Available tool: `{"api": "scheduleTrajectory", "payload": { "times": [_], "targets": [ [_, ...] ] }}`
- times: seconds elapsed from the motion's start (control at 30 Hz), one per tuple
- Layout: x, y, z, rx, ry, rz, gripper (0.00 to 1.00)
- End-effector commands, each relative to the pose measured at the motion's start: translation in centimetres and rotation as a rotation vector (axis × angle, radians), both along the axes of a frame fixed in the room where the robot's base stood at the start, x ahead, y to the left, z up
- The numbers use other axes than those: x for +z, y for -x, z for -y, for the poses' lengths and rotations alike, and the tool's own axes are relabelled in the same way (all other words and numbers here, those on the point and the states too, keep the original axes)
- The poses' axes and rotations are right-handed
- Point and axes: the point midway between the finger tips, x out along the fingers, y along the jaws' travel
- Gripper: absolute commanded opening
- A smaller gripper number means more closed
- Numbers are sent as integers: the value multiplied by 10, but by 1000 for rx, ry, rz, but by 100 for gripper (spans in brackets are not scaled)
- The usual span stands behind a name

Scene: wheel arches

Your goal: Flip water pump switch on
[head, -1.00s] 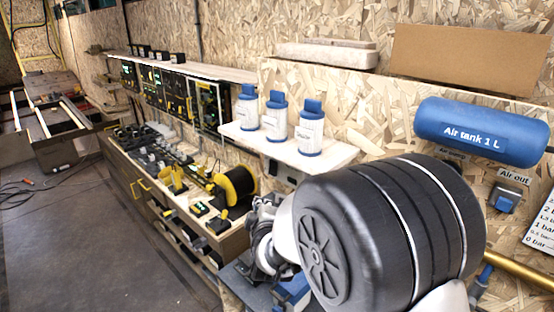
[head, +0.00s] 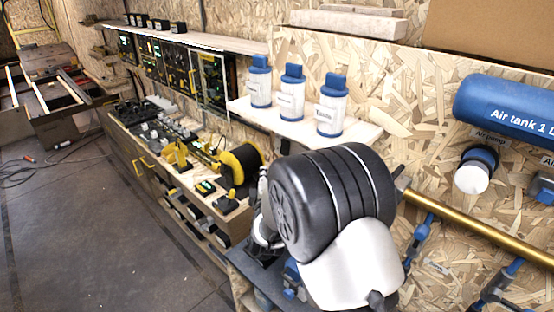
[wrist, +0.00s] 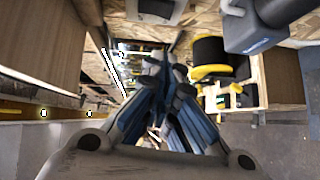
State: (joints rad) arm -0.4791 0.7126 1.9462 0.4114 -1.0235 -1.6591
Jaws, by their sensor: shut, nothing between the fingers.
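I cannot pick out a switch marked water pump in either view. In the wrist view a pale square fitting with a dark middle (wrist: 160,9) shows at the top edge, beyond my fingertips; I cannot tell whether it is a switch. My gripper (wrist: 163,72) is shut and empty in the wrist view, its blue-grey fingers pointing up the picture and touching nothing I can make out. In the head view my large black and white arm joints hide most of the gripper and the wall behind them.
Three white bottles with blue caps (head: 291,92) stand on a wall shelf. A blue air tank (head: 510,108), a round white-faced fitting (head: 474,171) and a brass pipe (head: 480,229) are at right. A workbench with a yellow reel (head: 241,163) stands left of my arm.

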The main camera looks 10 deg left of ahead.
Motion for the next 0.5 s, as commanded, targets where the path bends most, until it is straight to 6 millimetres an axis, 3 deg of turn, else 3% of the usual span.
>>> {"api": "scheduleTrajectory", "payload": {
  "times": [0.37, 0.5],
  "targets": [
    [-10, -78, -9, -2, 0, 2, 0],
    [-13, -94, 7, -4, 0, 0, 0]
  ]
}}
